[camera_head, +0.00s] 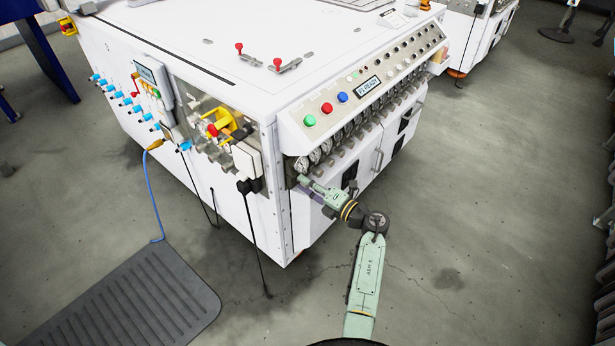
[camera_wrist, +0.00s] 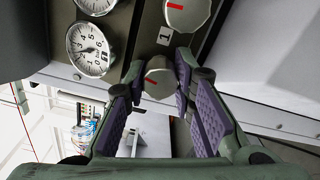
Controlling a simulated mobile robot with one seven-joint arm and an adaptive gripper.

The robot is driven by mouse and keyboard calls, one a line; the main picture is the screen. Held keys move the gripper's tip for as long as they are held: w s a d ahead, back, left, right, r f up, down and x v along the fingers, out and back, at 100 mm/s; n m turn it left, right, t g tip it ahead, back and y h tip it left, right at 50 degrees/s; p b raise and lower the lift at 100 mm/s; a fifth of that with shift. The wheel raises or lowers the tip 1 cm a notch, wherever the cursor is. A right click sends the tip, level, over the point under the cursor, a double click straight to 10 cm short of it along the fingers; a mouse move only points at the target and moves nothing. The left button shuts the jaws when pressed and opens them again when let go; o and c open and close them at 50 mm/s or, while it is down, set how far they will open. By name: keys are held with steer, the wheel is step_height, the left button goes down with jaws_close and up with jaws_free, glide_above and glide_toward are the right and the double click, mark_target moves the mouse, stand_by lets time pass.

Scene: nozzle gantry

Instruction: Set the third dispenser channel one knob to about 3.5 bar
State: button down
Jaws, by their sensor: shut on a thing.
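In the wrist view, a light grey knob (camera_wrist: 156,83) with a red mark on its face sits between the fingertips of my gripper (camera_wrist: 160,74). The purple-padded fingers are shut on it. A round white gauge (camera_wrist: 88,49) marked in bar is at the upper left; its needle reading is too small to tell surely. A label plate with a "1" (camera_wrist: 165,36) lies between this knob and a second knob (camera_wrist: 186,12) with a red mark. In the head view, my gripper (camera_head: 301,184) is at the near end of the row of gauges (camera_head: 315,156), and the knob is not clearly visible.
The white machine (camera_head: 225,50) carries a sloped panel with green, red and blue buttons (camera_head: 342,97) above the gauges. Part of another gauge (camera_wrist: 95,5) shows at the wrist view's top. The floor right of my arm is clear; a dark mat (camera_head: 130,305) lies left.

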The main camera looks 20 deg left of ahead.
steer(key=m+p, duration=0.3)
steer(key=m, duration=0.1)
steer(key=shift+r+m+p, duration=0.1)
steer(key=shift+m+p, duration=0.3)
stand_by(0.4)
steer(key=c, duration=1.6)
jaws_free()
steer(key=v, duration=1.2)
